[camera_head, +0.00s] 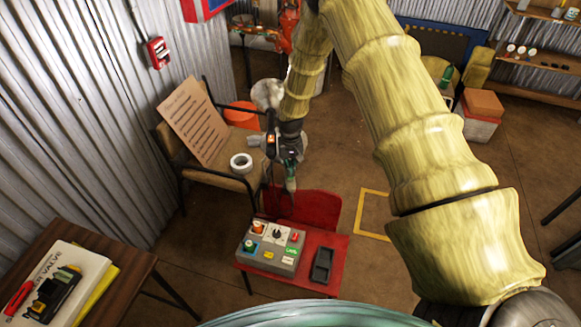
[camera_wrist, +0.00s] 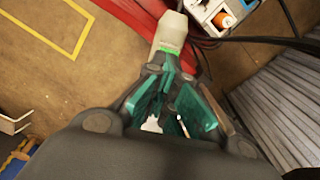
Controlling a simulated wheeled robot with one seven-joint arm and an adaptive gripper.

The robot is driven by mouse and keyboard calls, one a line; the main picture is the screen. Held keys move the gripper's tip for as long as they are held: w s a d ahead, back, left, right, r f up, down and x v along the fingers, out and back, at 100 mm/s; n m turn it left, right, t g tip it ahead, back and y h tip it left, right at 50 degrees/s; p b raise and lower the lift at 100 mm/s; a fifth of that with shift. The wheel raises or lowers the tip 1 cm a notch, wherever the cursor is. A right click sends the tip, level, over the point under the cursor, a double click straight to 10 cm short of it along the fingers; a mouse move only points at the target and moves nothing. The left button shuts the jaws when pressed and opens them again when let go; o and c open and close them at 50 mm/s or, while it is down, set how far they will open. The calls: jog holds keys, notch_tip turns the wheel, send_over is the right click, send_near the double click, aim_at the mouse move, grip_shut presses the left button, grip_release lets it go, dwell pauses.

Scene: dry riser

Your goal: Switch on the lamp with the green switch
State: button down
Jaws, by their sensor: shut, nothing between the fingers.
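A grey control box (camera_head: 272,248) sits on the red chair (camera_head: 325,240). On its top are an orange knob (camera_head: 258,227), a pale dial with a dark pointer (camera_head: 277,234), a small red part (camera_head: 295,237), a green knob (camera_head: 249,246) on a blue patch and a small green rectangle (camera_head: 291,251). I cannot tell which green part is the switch. No lamp is clearly recognisable. My gripper (camera_head: 290,186) is shut and empty, above and behind the box, near the chair's backrest.
A dark handheld object (camera_head: 322,265) lies right of the box. A brown chair (camera_head: 218,178) with a cardboard sign (camera_head: 194,121) and white tape roll (camera_head: 241,163) stands behind left. A wooden table (camera_head: 120,258) is front left. Open floor lies right, around the yellow floor marking (camera_head: 360,212).

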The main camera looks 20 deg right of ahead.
jog(key=shift+r, duration=0.1)
notch_tip(320, 180, up, 4)
jog(key=shift+f+p, duration=0.15)
jog(key=shift+p, duration=1)
notch_tip(320, 180, up, 10)
jog(key=b, duration=0.3)
jog(key=shift+s+b, duration=0.1)
jog(key=shift+b, duration=0.25)
